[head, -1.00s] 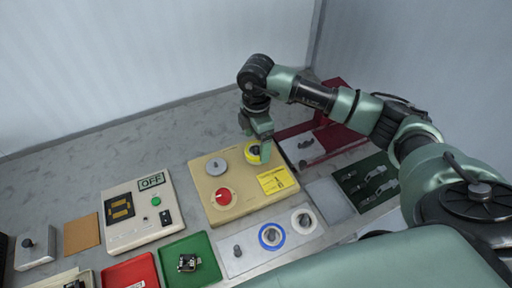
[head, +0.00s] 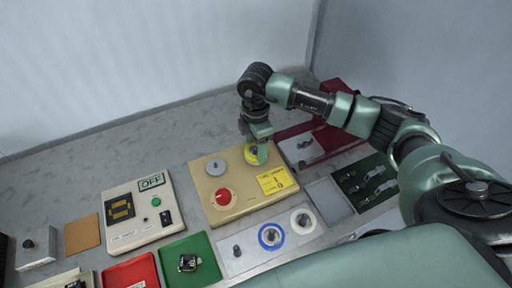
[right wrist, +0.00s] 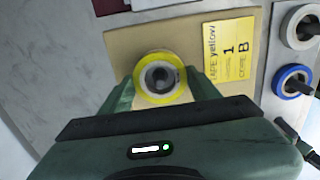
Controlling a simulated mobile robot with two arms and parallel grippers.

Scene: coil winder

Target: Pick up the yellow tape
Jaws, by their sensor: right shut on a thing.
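The yellow tape (right wrist: 160,78) is a roll with a yellow outer ring and a pale core, around a dark peg on the tan winder box (head: 243,201). It also shows in the head view (head: 251,153), partly hidden by my right gripper (head: 257,152). In the right wrist view my right gripper (right wrist: 160,90) has one green finger on each side of the roll and is shut on it. The roll still sits at the box, around the peg. My left gripper is not in view.
The box bears a red knob (head: 223,196), a grey disc (head: 216,167) and a yellow label (head: 275,181). A blue-rimmed roll (head: 271,236) and a white roll (head: 303,220) stand on pegs in front. A green tray (head: 205,265) and a control box (head: 140,216) are to the left.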

